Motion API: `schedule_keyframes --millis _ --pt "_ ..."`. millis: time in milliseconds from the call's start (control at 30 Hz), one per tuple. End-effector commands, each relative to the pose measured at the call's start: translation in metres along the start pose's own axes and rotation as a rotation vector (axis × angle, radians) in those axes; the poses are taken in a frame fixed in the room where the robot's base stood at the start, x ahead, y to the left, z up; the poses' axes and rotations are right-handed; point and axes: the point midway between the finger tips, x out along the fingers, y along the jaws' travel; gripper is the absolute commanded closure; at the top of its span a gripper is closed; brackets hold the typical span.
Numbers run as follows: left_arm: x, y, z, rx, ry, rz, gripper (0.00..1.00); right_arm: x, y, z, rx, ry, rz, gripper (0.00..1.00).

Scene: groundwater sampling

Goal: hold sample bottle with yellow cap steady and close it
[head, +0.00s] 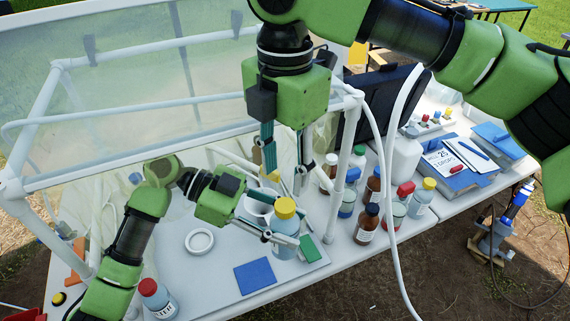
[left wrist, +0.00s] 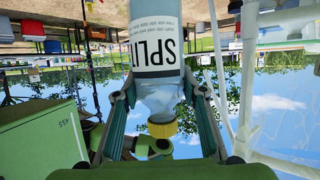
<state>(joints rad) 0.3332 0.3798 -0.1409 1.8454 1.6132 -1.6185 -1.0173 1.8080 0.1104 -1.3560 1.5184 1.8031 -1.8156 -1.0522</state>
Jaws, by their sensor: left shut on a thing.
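The sample bottle (head: 286,242) with its yellow cap (head: 284,207) stands upright at the front middle of the work table. My left gripper (head: 283,240) is shut around the bottle's upper body from the left. In the left wrist view, which is upside down, the bottle (left wrist: 155,40) has a white label reading "SPLIT", and the yellow cap (left wrist: 162,129) sits on its neck between my fingers. How tight the cap is cannot be told. My right gripper (head: 285,178) points down from above, fingers apart and empty, just above and behind the cap.
A white pipe frame (head: 130,50) with clear sheeting stands behind. Several bottles, including a brown one (head: 367,224) and another with a yellow cap (head: 421,198), stand to the right. A blue pad (head: 255,276), white ring (head: 199,241) and red-capped bottle (head: 157,298) are near the front.

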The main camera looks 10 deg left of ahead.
Motion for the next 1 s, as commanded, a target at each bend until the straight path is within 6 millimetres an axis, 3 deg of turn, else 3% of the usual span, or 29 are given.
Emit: schedule_keyframes --millis 533,967,1000 --pt "0.000 0.000 -0.001 0.001 0.001 0.000 1.00 0.070 0.000 0.001 0.003 -0.001 -0.002 0.61" --pt "0.000 0.000 -0.001 0.001 0.001 0.000 1.00 0.079 0.000 0.000 0.002 0.000 -0.001 0.61" --pt "0.000 0.000 -0.001 0.001 0.001 0.000 1.00 0.079 0.000 0.000 0.002 0.000 -0.001 0.72"
